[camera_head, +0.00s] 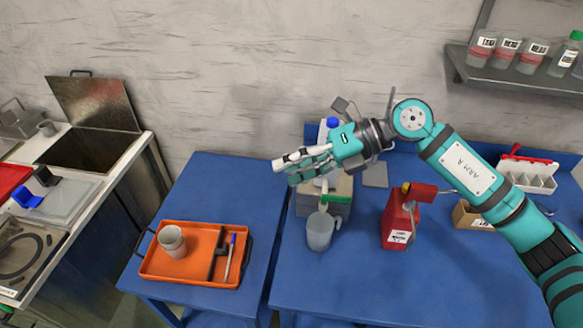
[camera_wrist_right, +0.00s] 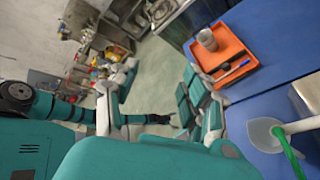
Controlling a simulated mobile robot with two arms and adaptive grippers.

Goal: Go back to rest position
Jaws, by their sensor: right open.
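In the head view my right gripper (camera_head: 285,171) is raised above the blue table (camera_head: 290,288), pointing left. Its white and teal fingers are open and I see nothing held. Below it a grey jug (camera_head: 320,231) stands upright in front of a grey and green device (camera_head: 338,196); the gripper is apart from the jug. In the right wrist view the teal fingers (camera_wrist_right: 193,96) show near the middle. The jug (camera_wrist_right: 265,134) is at the right there, with a green strip beside it. My left arm is outside the head view; a teal and black arm (camera_wrist_right: 60,106) shows in the wrist view, its gripper unclear.
An orange tray (camera_head: 168,269) with a cup (camera_head: 172,241), a pen and a black tool lies at left. A red container (camera_head: 400,222) stands right of the jug. A wall shelf (camera_head: 515,78) with jars is near my right arm. Open wall space lies above the gripper.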

